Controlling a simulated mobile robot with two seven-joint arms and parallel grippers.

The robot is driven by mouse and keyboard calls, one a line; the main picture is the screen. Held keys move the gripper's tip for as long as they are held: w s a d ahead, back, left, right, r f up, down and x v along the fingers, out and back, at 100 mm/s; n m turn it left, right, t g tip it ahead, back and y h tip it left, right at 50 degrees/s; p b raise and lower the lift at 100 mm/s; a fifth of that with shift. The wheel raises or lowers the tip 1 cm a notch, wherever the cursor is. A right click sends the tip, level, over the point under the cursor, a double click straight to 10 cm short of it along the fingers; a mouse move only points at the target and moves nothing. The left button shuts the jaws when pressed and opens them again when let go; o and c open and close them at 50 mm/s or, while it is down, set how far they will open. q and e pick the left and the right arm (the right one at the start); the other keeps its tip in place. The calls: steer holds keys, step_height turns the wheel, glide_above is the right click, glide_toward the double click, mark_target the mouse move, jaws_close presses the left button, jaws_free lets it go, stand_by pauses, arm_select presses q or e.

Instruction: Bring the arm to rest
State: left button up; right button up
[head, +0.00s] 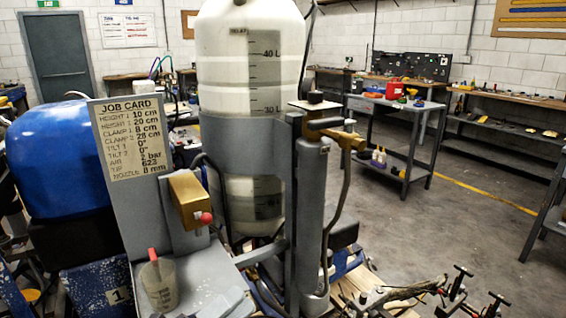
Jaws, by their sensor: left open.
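The line striper fills the middle of the head view. Its tall white tank (252,80) has litre marks and sits in a grey band. A job card (133,138) with printed settings is on a grey panel left of the tank. A brass-coloured block (188,200) with a red knob is below the card. A translucent cup (159,283) stands on the grey shelf. No held object shows. My right gripper is not in view.
A blue rounded tank (62,160) is on the left. A grey cylinder (310,205) stands right of the white tank. Rods with black handles (455,285) reach out lower right. A grey trolley (395,135) holds cans and bottles. Concrete floor (440,225) is clear at the right.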

arm_select(q)
steer(key=s+a+f+n+g+y, duration=0.1)
steer(key=s+a+f+n+y, duration=0.3)
steer(key=f+n, duration=0.5)
steer(key=s+a+f+n+g+y, duration=0.1)
steer(key=s+a+f+n+y, duration=0.3)
steer(key=f+n, duration=0.5)
steer(key=s+a+f+n+g+y, duration=0.1)
steer(key=s+a+f+n+y, duration=0.3)
steer(key=f+n, duration=0.5)
steer(key=s+y, duration=0.2)
steer(key=y, duration=0.1)
steer(key=shift+s+a+n, duration=0.2)
steer(key=shift+a+n, duration=0.05)
steer(key=shift+n, duration=0.05)
